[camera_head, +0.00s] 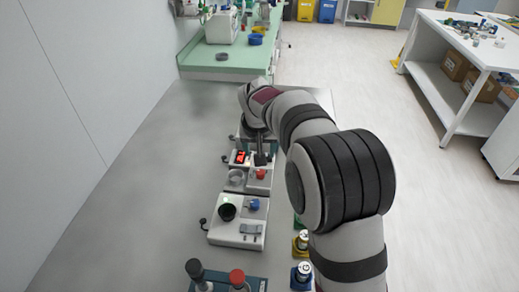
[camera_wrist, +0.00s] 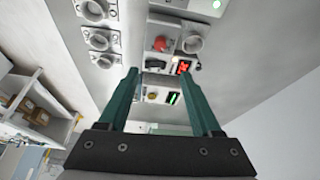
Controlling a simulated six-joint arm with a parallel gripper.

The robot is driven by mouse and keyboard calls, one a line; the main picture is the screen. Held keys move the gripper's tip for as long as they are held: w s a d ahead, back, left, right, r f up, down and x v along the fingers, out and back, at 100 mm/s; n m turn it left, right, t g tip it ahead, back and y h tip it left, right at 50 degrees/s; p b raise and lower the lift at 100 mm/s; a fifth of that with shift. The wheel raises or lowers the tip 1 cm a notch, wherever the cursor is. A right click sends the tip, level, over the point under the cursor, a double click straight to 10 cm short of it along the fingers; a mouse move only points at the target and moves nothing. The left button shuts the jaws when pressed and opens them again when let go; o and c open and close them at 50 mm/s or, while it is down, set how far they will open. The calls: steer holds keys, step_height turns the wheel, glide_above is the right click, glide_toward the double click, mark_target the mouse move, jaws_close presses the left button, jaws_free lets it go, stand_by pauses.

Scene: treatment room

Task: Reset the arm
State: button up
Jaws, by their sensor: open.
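My arm reaches from the lower right of the head view over the grey bench (camera_head: 140,190). My gripper (camera_wrist: 161,76) shows in the wrist view with its two green fingers spread apart. Nothing is between them. In the head view the gripper (camera_head: 262,152) is small, partly hidden by the arm, and over or beside the devices with the red display. That red display (camera_head: 240,157) also shows in the wrist view (camera_wrist: 183,66), near the right fingertip. I cannot tell whether the fingers touch anything.
A white device (camera_head: 236,228) with a black round part and a blue knob stands nearer on the bench. A rack (camera_head: 222,284) with black and red caps is at the front. Small bottles (camera_head: 302,240) stand beside my arm. The bench's left side is clear.

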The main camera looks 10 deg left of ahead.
stand_by(0.3)
steer(key=s+d+r+m+g, duration=0.25)
steer(key=s+d, duration=0.45)
steer(key=s, duration=0.5)
steer(key=s+d+r+m+g, duration=0.1)
steer(key=s+d+r+m, duration=0.15)
steer(key=s+d, duration=0.65)
steer(key=s+a+f, duration=0.1)
steer(key=s, duration=0.7)
steer(key=s+a+f+m+g+y, duration=0.1)
steer(key=s, duration=0.8)
steer(key=shift+f+m, duration=0.3)
steer(key=shift+f, duration=0.1)
